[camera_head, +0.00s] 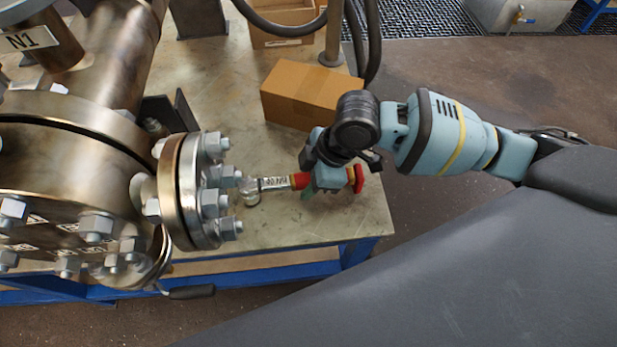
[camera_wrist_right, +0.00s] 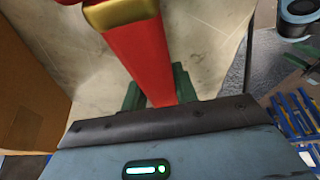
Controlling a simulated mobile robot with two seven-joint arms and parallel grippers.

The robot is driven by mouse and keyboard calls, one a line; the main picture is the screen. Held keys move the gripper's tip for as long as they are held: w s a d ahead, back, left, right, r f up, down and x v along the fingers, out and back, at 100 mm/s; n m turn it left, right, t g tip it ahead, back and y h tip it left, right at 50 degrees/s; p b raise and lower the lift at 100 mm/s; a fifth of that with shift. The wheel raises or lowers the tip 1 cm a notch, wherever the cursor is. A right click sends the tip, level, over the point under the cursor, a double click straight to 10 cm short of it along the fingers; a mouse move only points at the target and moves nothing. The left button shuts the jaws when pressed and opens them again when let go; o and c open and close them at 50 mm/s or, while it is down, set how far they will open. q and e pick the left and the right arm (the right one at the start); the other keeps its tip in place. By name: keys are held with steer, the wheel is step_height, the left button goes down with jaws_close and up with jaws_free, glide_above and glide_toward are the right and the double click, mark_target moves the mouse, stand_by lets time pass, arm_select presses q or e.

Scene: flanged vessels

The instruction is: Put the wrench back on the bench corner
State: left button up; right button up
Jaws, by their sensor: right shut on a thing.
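The wrench (camera_head: 272,184) has a steel shaft and head and a red handle. Its head points left toward the bolted flange, and its red end shows to the right of my gripper. My right gripper (camera_head: 311,190) is shut on the red handle, over the front right part of the bench. In the right wrist view the red handle (camera_wrist_right: 140,55), with a brass-coloured band, passes between my green fingers. I cannot tell whether the wrench touches the bench top. The bench's front right corner (camera_head: 380,222) is bare. My left gripper is not in view.
The flanged vessel (camera_head: 70,190) with its bolted side flange (camera_head: 190,190) fills the left. A cardboard box (camera_head: 310,95) stands behind my gripper and shows at left in the wrist view. Another open box (camera_head: 285,22) and dark hoses (camera_head: 368,40) are farther back.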

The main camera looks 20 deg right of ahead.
steer(key=shift+f, duration=0.35)
steer(key=o, duration=1.1)
steer(key=shift+c, duration=0.2)
steer(key=shift+o, duration=0.4)
steer(key=shift+o, duration=0.4)
steer(key=shift+f, duration=0.1)
steer(key=o, duration=0.4)
steer(key=shift+r, duration=0.2)
